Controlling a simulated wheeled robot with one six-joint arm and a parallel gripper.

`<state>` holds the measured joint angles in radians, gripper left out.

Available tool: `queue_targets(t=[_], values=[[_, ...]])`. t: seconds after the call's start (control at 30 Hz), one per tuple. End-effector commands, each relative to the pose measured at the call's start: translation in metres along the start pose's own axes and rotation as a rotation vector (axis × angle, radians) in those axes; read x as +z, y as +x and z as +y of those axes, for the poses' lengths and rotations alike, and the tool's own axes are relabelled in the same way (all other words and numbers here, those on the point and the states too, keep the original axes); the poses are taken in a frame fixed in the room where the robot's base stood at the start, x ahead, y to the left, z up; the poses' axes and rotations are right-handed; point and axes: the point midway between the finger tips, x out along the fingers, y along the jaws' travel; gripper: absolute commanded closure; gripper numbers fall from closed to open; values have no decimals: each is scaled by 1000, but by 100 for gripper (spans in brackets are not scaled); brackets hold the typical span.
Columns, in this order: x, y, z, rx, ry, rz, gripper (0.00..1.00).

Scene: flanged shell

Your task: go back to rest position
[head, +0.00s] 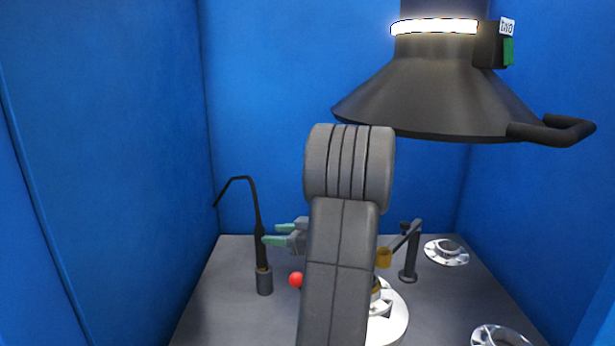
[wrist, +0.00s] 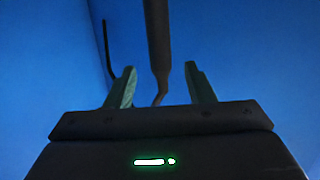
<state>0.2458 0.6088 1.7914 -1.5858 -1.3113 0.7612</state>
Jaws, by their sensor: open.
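My gripper (head: 272,234) is left of my arm in the head view, low over the table, its green fingers pointing left. In the wrist view my gripper (wrist: 160,68) is open, with a clear gap between the fingers. A thin black rod with a bent top (head: 258,215) stands upright in a grey holder (head: 265,282), just left of the fingertips. In the wrist view a dark rod (wrist: 158,40) shows in the gap between the fingers, apart from both. My arm hides part of my gripper and the middle of the table.
A large dark hood (head: 430,95) with a lit ring and side handle hangs at upper right. A red ball (head: 296,280), a white round flanged part (head: 398,320), a black post (head: 408,260) and two metal flanges (head: 446,252) (head: 488,336) are on the grey table (head: 225,310). Blue walls enclose it.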

Motion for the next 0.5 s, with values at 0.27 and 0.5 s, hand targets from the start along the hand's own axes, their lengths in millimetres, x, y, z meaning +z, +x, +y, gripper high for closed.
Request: queue_targets(t=[0.27, 0.5], values=[[0, 49, -1, -4, -1, -1, 52], [-12, 54, 0, 1, -2, 1, 52]])
